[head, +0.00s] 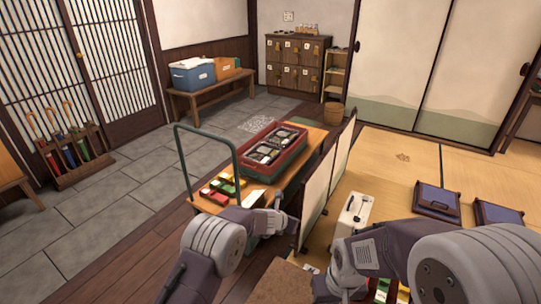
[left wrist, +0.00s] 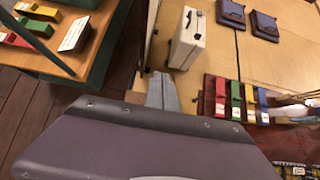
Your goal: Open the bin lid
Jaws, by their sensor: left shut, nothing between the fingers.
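A tall white box (head: 352,216) with a dark handle on top stands on the tatami right of the folding screen. It also shows upright in the left wrist view (left wrist: 188,40); I cannot tell whether it is the bin. My left gripper (head: 282,217) is near the cart's front end, left of the white box. In the left wrist view its fingers (left wrist: 162,90) are together and empty, appearing just below the box and apart from it.
A wooden cart (head: 312,145) carries a red-rimmed tray (head: 262,172) and coloured blocks. A low screen (head: 318,195) stands beside it.

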